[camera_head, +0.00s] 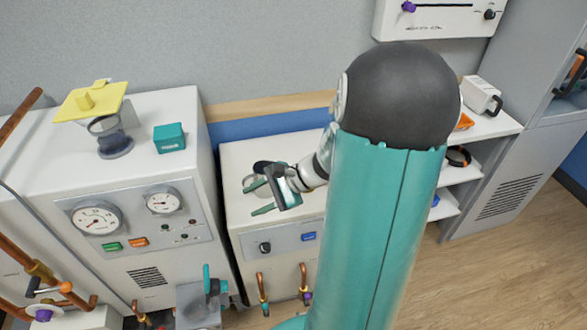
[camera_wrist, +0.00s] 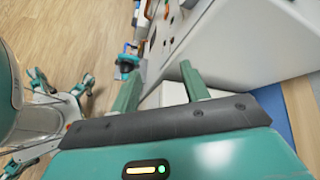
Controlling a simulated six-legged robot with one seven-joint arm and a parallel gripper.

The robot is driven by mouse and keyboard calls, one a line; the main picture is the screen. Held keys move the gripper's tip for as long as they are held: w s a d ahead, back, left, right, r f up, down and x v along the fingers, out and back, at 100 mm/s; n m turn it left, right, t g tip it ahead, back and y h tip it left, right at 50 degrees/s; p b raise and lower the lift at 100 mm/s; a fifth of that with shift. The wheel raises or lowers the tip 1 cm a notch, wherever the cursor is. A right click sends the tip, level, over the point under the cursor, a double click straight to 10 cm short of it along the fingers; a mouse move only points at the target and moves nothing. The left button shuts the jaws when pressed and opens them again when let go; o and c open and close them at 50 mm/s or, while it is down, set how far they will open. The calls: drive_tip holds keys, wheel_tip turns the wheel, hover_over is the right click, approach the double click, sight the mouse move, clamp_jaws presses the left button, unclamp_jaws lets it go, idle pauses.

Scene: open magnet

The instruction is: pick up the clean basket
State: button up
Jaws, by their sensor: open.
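I cannot make out a clean basket for certain in either view. My gripper (camera_head: 257,197) is over the top of the middle white cabinet (camera_head: 240,160) in the head view, its teal fingers pointing left. A round greyish shape (camera_head: 250,181) shows beside the fingers, partly hidden by them; I cannot tell if it is the basket. In the wrist view my gripper (camera_wrist: 160,78) has its two fingers apart, with nothing held between them. My large teal arm hides the cabinet's right side in the head view.
A larger white cabinet (camera_head: 60,150) with gauges stands left, carrying a teal box (camera_head: 169,138) and a glass vessel (camera_head: 110,135) under a yellow piece (camera_head: 90,101). White shelves (camera_head: 488,127) stand right. Copper pipes (camera_head: 20,255) rise at the left edge. Wooden floor (camera_head: 500,275) is open at right.

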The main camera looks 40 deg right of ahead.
drive_tip(key=s+d+f+m+t+h, duration=0.2)
drive_tip(key=d+f+m+t+h, duration=0.15)
drive_tip(key=d+m, duration=0.35)
drive_tip(key=s+d+f+m+t+h, duration=0.25)
drive_tip(key=d+m+t, duration=0.2)
drive_tip(key=d, duration=0.55)
drive_tip(key=s+d+f+m+t+h, duration=0.1)
drive_tip(key=d+f+m+t+h, duration=0.25)
drive_tip(key=d+m, duration=0.35)
drive_tip(key=shift+n+g, duration=0.25)
drive_tip(key=shift+g, duration=0.1)
drive_tip(key=shift+w+d+r, duration=0.1)
drive_tip(key=shift+w+d, duration=0.2)
drive_tip(key=shift+w, duration=1.95)
drive_tip(key=shift+w+d+r, duration=0.1)
drive_tip(key=shift+w+d, duration=0.2)
drive_tip(key=shift+w, duration=1.95)
drive_tip(key=shift+w+d+r, duration=0.1)
drive_tip(key=shift+w+d, duration=0.2)
drive_tip(key=shift+w, duration=1.95)
clamp_jaws()
